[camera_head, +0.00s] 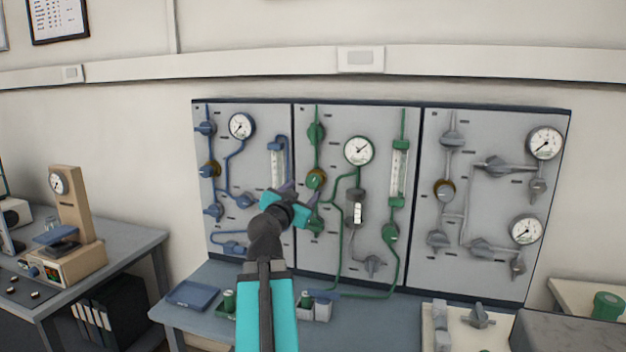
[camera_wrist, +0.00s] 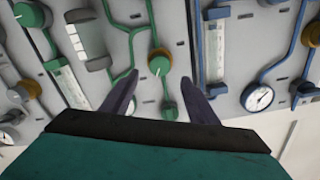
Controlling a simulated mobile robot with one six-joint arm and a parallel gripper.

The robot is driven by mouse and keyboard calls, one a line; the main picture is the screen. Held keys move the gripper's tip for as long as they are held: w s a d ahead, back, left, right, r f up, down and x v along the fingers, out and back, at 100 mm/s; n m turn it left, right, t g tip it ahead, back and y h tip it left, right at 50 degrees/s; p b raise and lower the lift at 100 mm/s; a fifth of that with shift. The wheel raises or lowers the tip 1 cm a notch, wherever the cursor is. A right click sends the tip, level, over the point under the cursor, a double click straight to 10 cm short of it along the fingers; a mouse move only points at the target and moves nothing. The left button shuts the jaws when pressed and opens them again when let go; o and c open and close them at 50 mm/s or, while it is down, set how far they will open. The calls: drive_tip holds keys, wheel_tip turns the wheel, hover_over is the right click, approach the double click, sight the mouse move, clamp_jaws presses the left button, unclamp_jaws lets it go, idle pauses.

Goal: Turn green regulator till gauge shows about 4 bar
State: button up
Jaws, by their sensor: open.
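The green regulator is a green knob on a brass-brown ring (camera_head: 316,179), on the middle panel. It shows in the wrist view (camera_wrist: 159,66) just beyond my fingertips, roughly midway between them. The green-rimmed gauge (camera_head: 358,150) sits up and to the right of it. Its needle seems to point to the upper right, but the numbers are too small to read. My gripper (camera_head: 300,191) is open and empty, in front of the panel, down and left of the regulator in the head view. In the wrist view my fingers (camera_wrist: 164,85) stand apart, with nothing held.
A blue panel with its own gauge (camera_head: 241,126) is on the left, and a grey panel with two gauges (camera_head: 545,143) on the right. A bench (camera_head: 215,275) runs below.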

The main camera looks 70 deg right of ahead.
sight(312, 183)
drive_tip(key=shift+w+d+p, duration=0.15)
drive_tip(key=shift+d+p, duration=0.15)
drive_tip(key=shift+d, duration=2.1)
drive_tip(key=shift+w+d+p, duration=0.15)
drive_tip(key=shift+d+p, duration=0.15)
drive_tip(key=shift+d, duration=2.1)
drive_tip(key=c, duration=1)
